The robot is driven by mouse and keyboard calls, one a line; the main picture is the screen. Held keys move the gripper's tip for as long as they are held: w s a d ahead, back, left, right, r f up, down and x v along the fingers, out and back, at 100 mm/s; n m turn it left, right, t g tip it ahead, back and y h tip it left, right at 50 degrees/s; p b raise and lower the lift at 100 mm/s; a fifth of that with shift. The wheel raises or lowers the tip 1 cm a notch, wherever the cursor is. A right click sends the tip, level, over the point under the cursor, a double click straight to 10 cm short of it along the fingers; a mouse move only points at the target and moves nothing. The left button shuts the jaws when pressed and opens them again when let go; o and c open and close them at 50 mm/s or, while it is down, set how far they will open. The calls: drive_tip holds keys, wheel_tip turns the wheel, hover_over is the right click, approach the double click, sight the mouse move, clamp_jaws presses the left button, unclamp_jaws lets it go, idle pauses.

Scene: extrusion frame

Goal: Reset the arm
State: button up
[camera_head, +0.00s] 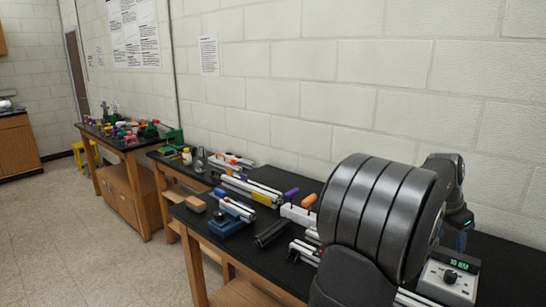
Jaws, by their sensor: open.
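My arm fills the right foreground; its large dark ribbed link (375,215) hides much of the bench behind it. A smaller dark part of my arm (445,185), with a green-lit band, shows behind it at the right. I cannot make out my gripper or its fingers.
A black-topped bench (205,225) runs along the block wall. A cluttered bench (135,143) stands farther left; floor is clear.

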sight(452, 273)
drive_tip(key=x, duration=1.3)
drive_tip(key=shift+s+d+f, duration=0.1)
drive_tip(key=shift+f, duration=0.25)
drive_tip(key=shift+d+f, duration=0.2)
drive_tip(key=shift+f, duration=0.1)
drive_tip(key=shift+s+n+t+y, duration=0.15)
drive_tip(key=shift+n+t, duration=0.3)
drive_tip(key=shift+n, duration=0.85)
drive_tip(key=shift+w+n+t+y, duration=0.1)
drive_tip(key=shift+n+t+y, duration=0.25)
drive_tip(key=shift+n, duration=0.95)
drive_tip(key=shift+s+d+n+t+y, duration=0.1)
drive_tip(key=shift+n+t+y, duration=0.25)
drive_tip(key=shift+n, duration=0.9)
drive_tip(key=shift+d+n+t+y, duration=0.1)
drive_tip(key=shift+n+t+y, duration=0.25)
drive_tip(key=shift+n, duration=0.9)
drive_tip(key=shift+s+a+r, duration=0.1)
drive_tip(key=shift+r, duration=0.35)
drive_tip(key=shift+v, duration=2.45)
